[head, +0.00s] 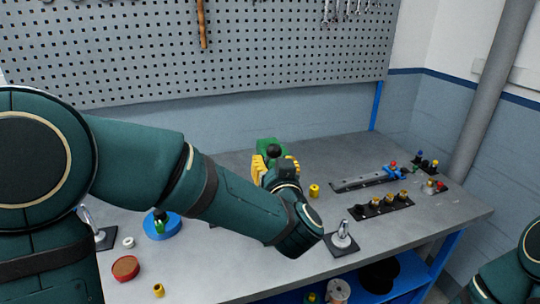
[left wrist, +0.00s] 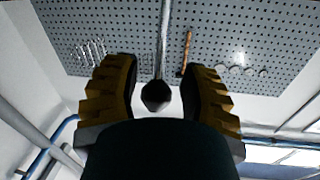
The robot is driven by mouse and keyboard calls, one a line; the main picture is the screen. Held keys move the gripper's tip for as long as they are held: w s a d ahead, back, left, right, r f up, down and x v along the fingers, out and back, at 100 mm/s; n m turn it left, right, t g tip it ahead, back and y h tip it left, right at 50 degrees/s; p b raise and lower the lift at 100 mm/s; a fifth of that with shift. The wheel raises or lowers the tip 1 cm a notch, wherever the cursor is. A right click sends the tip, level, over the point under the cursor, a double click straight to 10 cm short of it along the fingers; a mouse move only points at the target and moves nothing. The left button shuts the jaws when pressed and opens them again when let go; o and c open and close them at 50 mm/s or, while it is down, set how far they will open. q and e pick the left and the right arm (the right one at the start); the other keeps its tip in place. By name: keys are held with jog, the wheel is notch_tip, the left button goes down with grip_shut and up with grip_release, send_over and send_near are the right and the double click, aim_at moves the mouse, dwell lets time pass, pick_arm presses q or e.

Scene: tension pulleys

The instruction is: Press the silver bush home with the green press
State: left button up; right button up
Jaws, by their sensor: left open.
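The green press (head: 266,144) stands toward the back of the bench, partly hidden behind my left gripper. Its black ball knob (head: 273,151) shows between the yellow fingers. My left gripper (head: 274,163) is open at the press. In the left wrist view the dark knob (left wrist: 156,95) sits between the two spread fingers, with gaps on both sides. I cannot make out the silver bush; the press's lower part is hidden by my gripper and arm. My right gripper is out of view; only part of my right arm shows at the lower right.
A yellow bush (head: 314,191) stands right of the press. A silver clamp (head: 342,238) on a black plate is near the front. A black strip with brass-coloured parts (head: 381,206) and a grey rail (head: 362,181) lie right. A blue round holder (head: 162,226) and red-topped disc (head: 125,268) are left.

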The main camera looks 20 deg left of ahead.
pick_arm(q)
jog(key=shift+x, duration=1.95)
grip_shut()
